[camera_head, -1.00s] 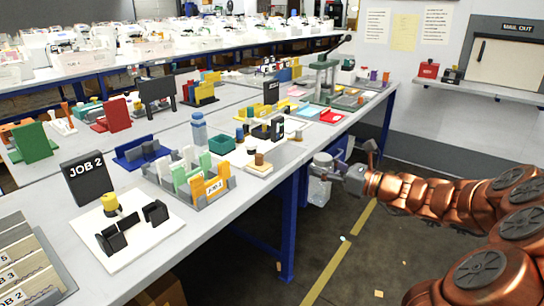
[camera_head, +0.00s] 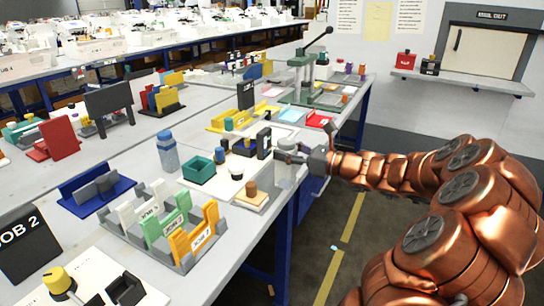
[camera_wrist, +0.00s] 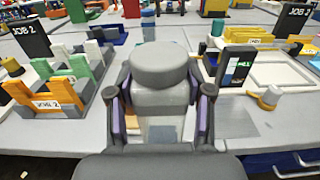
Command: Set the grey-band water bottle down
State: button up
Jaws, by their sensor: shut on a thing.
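The grey-band water bottle (camera_wrist: 165,85) has a broad grey cap and a clear body, and it stands upright between my fingers in the wrist view. My gripper (camera_wrist: 160,112) is shut on it below the cap. In the head view the bottle (camera_head: 286,174) and my gripper (camera_head: 292,158) are at the front edge of the workbench (camera_head: 225,262). The bottle's base is hard to make out, so I cannot tell whether it touches the bench top.
A blue-capped bottle (camera_head: 167,152) stands farther left on the bench. Near the held bottle are a wooden block on a pale board (camera_head: 252,197), a green open box (camera_head: 199,170) and a black frame (camera_head: 264,142). A rack of coloured holders (camera_head: 165,232) stands front left.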

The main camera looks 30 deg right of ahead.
jog(key=w+d+f, duration=0.2)
jog(key=w+d, duration=0.1)
jog(key=w, duration=0.3)
jog(key=w+d+f, duration=0.2)
jog(key=w+d, duration=0.1)
jog(key=w, duration=0.3)
jog(key=shift+w+f, duration=0.3)
jog(key=shift+f, duration=0.1)
jog(key=shift+f, duration=0.1)
jog(key=o, duration=1)
jog(key=shift+o, duration=0.2)
